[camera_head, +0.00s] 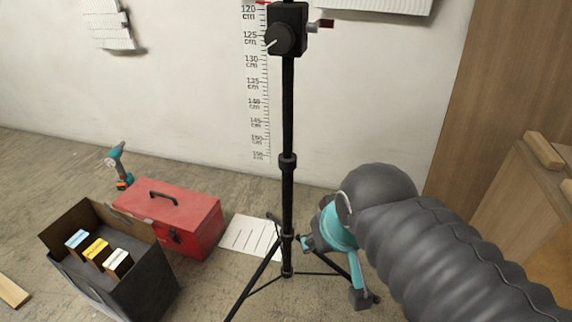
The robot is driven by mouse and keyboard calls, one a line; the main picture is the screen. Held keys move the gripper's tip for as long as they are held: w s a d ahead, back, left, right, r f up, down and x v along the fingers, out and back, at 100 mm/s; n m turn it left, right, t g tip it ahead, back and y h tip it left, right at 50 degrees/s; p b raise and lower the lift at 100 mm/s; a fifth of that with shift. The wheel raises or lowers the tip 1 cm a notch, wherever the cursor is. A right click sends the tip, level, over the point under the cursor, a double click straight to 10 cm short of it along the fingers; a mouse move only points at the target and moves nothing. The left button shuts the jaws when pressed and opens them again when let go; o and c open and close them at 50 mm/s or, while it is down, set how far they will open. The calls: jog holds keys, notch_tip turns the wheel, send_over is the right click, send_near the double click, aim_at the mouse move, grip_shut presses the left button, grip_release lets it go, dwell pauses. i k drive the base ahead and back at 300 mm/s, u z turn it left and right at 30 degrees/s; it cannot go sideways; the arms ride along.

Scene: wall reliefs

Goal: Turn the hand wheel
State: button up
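A black box with a round black knob (280,39) on its front sits on top of a black tripod stand (288,110), at the top centre of the head view. The knob carries a light pointer line. A short stub with a dark red end (321,24) sticks out to the box's right. I cannot tell whether this round knob is the hand wheel; no other clear wheel shows. My gripper (332,268), teal with grey tips, is well below the knob, right of the pole and in front of the tripod's lower part. Its fingers are spread and appear empty.
A red toolbox (190,205), an open dark box (140,282) holding small cartons, and a teal drill (118,165) are at the left. A white sheet (248,235) lies behind the tripod. A wooden cabinet (520,195) bounds the right side. A ruler scale (257,90) marks the wall.

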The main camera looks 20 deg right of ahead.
aim_at(280, 37)
jog(key=z, duration=1.7)
jog(key=k, duration=0.65)
jog(key=u, duration=0.25)
